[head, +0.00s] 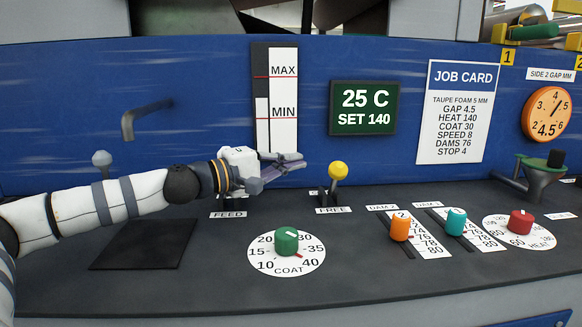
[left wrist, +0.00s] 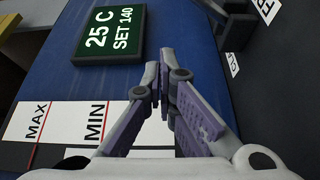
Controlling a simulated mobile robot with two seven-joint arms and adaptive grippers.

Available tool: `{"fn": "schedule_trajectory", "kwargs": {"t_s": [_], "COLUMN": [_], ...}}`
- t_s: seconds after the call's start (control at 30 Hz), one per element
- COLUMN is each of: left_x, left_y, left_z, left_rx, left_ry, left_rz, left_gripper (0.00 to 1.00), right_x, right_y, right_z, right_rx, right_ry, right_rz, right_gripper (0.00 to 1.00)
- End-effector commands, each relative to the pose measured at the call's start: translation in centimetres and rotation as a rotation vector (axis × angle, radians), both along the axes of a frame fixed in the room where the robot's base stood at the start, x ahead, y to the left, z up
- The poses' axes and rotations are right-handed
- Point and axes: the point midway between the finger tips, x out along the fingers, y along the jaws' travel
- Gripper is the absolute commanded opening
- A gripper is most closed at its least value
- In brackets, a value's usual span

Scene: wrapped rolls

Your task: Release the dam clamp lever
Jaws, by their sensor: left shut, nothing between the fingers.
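The dam clamp lever (head: 337,172) has a yellow ball knob on a dark stem and stands on the dark console top. A FREE label (head: 333,210) lies in front of its base, and another label behind it is partly hidden. I cannot tell which way the lever leans. My left gripper (head: 301,161) is shut and empty, just left of the knob at about its height, apart from it. In the left wrist view its purple-padded fingers (left wrist: 164,82) are together in front of the blue panel. The yellow knob does not show there. My right gripper is in neither view.
Right of the lever are the orange dam slider (head: 399,230), teal dam slider (head: 455,221) and red heat knob (head: 520,222). The green coat knob (head: 286,241) is in front. A grey ball-topped lever (head: 102,158) stands behind my arm. The blue panel (head: 215,100) rises behind.

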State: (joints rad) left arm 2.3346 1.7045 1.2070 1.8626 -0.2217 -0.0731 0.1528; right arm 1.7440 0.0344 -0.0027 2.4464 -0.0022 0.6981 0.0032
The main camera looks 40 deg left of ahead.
Motion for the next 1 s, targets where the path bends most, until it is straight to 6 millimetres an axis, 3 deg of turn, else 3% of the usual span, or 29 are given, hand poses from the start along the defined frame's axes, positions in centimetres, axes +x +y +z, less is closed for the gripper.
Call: {"fn": "schedule_trajectory", "kwargs": {"t_s": [0.03,0.27,0.37,0.53,0.9,1.0], "left_x": [1.3,6.1,4.7,3.8,3.6,3.5], "left_y": [-0.5,-1.6,-3.0,-4.5,-4.8,-5.0], "left_z": [-0.9,-0.7,0.3,0.1,-0.2,-1.1], "left_rx": [0.001,0.000,-0.002,-0.001,0.000,0.024], "left_ry": [0.010,0.008,-0.001,-0.001,0.002,-0.012], "left_rz": [-0.005,-0.003,-0.003,-0.002,0.000,-0.002], "left_gripper": [0.00,0.00,0.00,0.00,0.00,0.00], "right_x": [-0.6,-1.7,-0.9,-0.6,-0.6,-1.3], "right_y": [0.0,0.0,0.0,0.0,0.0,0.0], "right_z": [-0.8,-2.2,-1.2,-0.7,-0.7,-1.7], "right_rx": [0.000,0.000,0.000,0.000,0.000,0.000], "right_ry": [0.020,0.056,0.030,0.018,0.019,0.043], "right_rz": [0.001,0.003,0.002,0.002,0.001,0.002], "right_gripper": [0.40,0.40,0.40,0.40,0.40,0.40]}}
